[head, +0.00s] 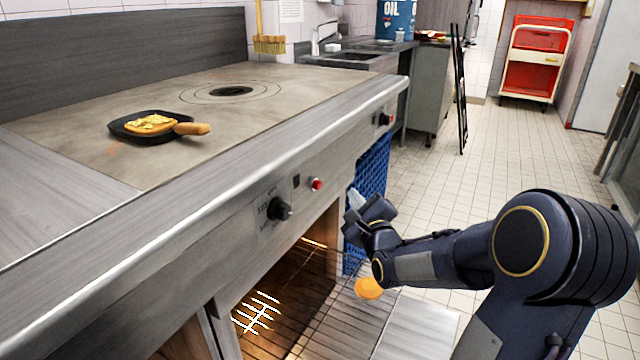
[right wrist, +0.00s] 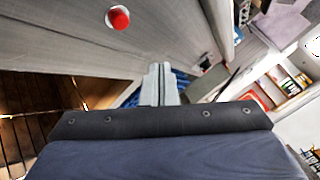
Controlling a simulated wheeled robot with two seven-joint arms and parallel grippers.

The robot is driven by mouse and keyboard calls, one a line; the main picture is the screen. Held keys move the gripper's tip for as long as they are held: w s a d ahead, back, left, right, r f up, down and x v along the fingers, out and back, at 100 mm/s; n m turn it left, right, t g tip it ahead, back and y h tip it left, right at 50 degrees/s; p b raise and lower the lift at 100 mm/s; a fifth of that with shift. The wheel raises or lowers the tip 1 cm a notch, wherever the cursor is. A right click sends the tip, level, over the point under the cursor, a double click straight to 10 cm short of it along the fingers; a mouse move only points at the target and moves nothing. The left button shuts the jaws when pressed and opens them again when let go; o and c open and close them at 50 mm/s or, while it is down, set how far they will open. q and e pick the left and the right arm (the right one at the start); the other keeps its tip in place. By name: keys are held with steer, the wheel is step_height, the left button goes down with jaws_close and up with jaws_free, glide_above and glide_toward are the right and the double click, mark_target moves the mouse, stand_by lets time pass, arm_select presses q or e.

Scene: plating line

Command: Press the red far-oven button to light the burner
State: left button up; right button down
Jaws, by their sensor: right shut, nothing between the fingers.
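A red round button (head: 316,184) sits on the stove's front panel, right of a black knob (head: 280,208) and a small dark switch. It also shows in the right wrist view (right wrist: 118,18), at the top left. My right gripper (head: 355,199) is in front of the panel, to the right of and slightly below the button, apart from it. Its pale fingers (right wrist: 158,82) are shut with nothing between them. My left gripper is not in view.
A black pan (head: 165,135) with food sits on the stove top (head: 120,165). Below the panel is an open oven with a wire rack (head: 340,315). An orange round thing (head: 369,288) shows beneath my right gripper. A blue crate (head: 372,165) stands behind.

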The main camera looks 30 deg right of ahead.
mark_target(317, 185)
steer(key=shift+w+a, duration=0.45)
steer(key=shift+w, duration=0.35)
steer(key=shift+w+a, duration=0.4)
steer(key=shift+w, duration=0.45)
steer(key=shift+w+a, duration=0.45)
steer(key=shift+w, duration=0.35)
steer(key=shift+w+a+b, duration=0.15)
steer(key=shift+w+b, duration=0.2)
steer(key=shift+b, duration=0.1)
steer(key=shift+w+a, duration=0.25)
steer(key=shift+w, duration=0.2)
stand_by(0.6)
steer(key=shift+s+d+b, duration=0.1)
steer(key=shift+s+b, duration=0.05)
steer(key=shift+b, duration=0.25)
steer(key=shift+s+d+b, duration=0.3)
steer(key=shift+s+b, duration=0.25)
steer(key=shift+s, duration=0.1)
